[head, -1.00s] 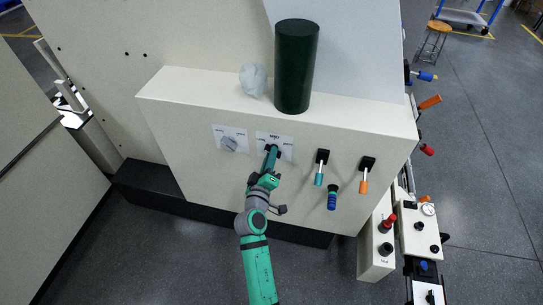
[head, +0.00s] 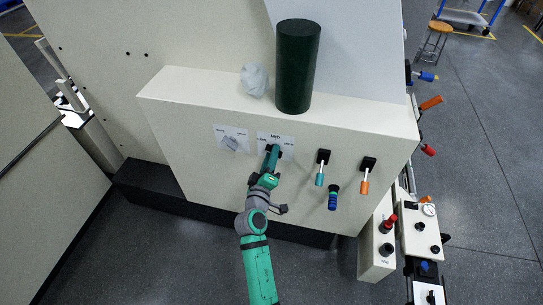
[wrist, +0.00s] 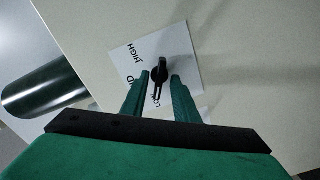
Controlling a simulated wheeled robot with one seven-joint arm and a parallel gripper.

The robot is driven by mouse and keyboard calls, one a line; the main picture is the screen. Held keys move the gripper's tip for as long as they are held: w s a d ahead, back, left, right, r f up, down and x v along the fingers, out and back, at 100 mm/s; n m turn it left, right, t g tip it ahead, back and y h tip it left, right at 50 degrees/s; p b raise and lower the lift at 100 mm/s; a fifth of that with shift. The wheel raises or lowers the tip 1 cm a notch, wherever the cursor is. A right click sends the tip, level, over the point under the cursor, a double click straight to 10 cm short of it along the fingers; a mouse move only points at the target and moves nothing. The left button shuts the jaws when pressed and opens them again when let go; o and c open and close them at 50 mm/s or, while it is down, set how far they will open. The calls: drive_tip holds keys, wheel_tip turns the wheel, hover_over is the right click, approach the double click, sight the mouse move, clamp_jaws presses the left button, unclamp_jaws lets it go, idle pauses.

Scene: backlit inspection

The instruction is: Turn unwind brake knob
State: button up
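A small black knob (wrist: 158,70) stands on a white label plate in the wrist view, with "HIGH" and other lettering partly hidden. In the head view that plate (head: 287,140) is the right one of two on the cream panel, with "MID" at its top. My gripper (wrist: 161,76) is open, with one green finger on each side of the black knob. A gap shows at the right finger; contact at the left finger is hard to tell. I cannot read which knob is the unwind brake.
To the right of my gripper, a teal-handled lever (head: 320,177), an orange-handled lever (head: 364,185) and a blue-green knob (head: 333,197) stick out of the panel. A dark green cylinder (head: 297,66) and a crumpled grey lump (head: 254,79) sit on the ledge above.

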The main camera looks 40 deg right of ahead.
drive_tip(key=v, duration=1)
drive_tip(key=shift+s+a, duration=0.25)
drive_tip(key=shift+a, duration=0.05)
drive_tip(key=shift+a+f, duration=0.1)
